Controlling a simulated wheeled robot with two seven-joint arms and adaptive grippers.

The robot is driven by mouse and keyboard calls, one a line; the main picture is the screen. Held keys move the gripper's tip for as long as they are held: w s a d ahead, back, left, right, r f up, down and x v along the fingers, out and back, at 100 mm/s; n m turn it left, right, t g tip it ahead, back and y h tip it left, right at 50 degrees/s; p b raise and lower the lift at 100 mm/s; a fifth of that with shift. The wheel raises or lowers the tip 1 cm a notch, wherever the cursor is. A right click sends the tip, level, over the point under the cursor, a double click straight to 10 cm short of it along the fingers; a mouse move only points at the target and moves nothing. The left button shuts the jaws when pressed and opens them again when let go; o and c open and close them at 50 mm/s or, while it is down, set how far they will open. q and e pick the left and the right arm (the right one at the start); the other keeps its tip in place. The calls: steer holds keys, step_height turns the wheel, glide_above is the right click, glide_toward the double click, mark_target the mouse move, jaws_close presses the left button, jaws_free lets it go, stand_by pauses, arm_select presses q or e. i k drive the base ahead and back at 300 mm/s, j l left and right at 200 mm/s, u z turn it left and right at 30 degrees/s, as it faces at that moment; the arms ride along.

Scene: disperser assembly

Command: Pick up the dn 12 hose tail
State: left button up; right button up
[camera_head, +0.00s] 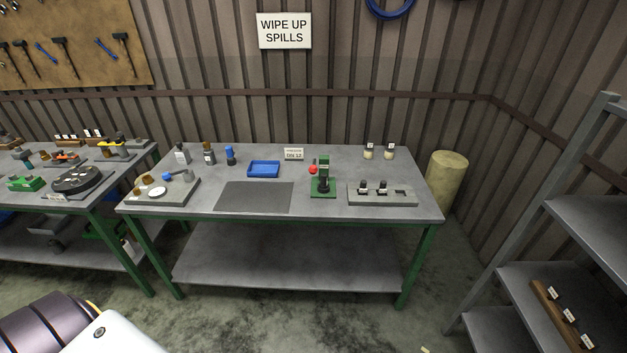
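No part can be told for certain as the DN 12 hose tail; the small labels are too small to read. A small sign (293,154) at the back of the middle table seems to read DN 12. Two small dark parts with white tags, one on the left (362,187) and one on the right (383,187), stand in a grey holder (408,200) at the table's right; a third spot in it looks empty. A wooden rack (549,312) with several white-tagged parts lies on the right shelf. Neither of my grippers is in view.
The middle table (330,213) also holds a blue tray (263,168), a green press (323,180), a dark mat (254,197), bottles, jars and a grey fixture (175,191). A cluttered table stands left, a metal shelf (590,222) right. Floor is open in front.

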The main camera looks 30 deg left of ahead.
mark_target(323, 184)
steer(key=i+j+u, duration=0.55)
steer(key=i+u, duration=0.2)
steer(key=u, duration=0.2)
steer(key=i+u, duration=0.45)
